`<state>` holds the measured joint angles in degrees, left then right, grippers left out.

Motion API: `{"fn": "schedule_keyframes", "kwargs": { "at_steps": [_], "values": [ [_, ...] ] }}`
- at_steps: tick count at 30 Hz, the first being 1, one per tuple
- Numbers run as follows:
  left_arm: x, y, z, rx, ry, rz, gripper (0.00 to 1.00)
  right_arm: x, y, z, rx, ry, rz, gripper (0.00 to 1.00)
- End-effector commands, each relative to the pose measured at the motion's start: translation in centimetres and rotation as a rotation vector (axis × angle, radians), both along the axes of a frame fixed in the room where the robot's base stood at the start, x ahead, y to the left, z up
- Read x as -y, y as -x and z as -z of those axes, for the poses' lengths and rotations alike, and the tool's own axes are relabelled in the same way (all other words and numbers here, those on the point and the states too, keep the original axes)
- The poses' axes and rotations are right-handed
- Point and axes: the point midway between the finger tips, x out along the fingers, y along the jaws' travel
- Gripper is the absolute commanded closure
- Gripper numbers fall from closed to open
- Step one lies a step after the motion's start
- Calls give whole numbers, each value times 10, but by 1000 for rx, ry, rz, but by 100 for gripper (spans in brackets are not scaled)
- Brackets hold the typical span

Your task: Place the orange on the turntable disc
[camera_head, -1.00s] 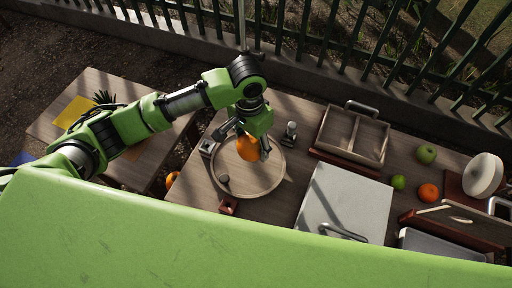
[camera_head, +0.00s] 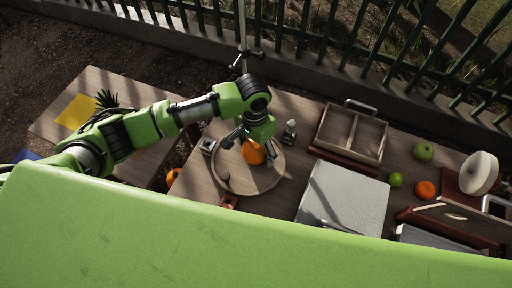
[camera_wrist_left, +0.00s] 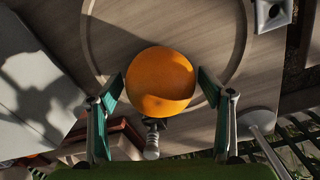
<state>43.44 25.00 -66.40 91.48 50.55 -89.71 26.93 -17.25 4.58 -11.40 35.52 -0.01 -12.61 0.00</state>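The orange (camera_head: 253,152) is over the round wooden turntable disc (camera_head: 240,182), toward its back right part in the head view. I cannot tell whether it touches the disc. My left gripper (camera_head: 250,150) reaches down from above with a finger on each side of the orange. In the left wrist view the orange (camera_wrist_left: 160,82) sits between the fingertips (camera_wrist_left: 162,84), with a narrow gap on both sides, so the gripper looks open. The disc (camera_wrist_left: 105,35) lies behind it. My right gripper is not in view.
A metal shaker (camera_head: 289,130) is close behind right. A grey board (camera_head: 345,198) and a wooden divided tray (camera_head: 340,151) lie right. Another orange fruit (camera_head: 425,190) and green fruits (camera_head: 424,151) are farther right.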

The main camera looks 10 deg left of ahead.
Motion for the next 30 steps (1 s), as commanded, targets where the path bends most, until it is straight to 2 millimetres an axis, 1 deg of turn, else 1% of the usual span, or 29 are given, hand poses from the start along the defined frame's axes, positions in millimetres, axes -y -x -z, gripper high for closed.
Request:
{"fn": "schedule_keyframes", "kwargs": {
  "at_steps": [7, 11, 14, 21, 24, 27, 30],
  "values": [
    [0, 0, -1, 0, 0, 0, 28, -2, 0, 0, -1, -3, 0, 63],
    [0, -1, -7, 1, 0, -1, 28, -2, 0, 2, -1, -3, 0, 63],
    [0, -1, -22, 3, 3, 0, 28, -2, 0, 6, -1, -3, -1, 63],
    [-2, -2, -74, 5, 2, 2, 28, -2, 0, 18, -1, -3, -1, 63],
    [-2, -3, -93, 4, 1, 0, 28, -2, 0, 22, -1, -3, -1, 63],
    [-3, -3, -108, 3, 2, 0, 28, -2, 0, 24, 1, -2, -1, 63],
    [-3, -2, -118, 0, 0, 0, 28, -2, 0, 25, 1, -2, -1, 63]
  ]
}}
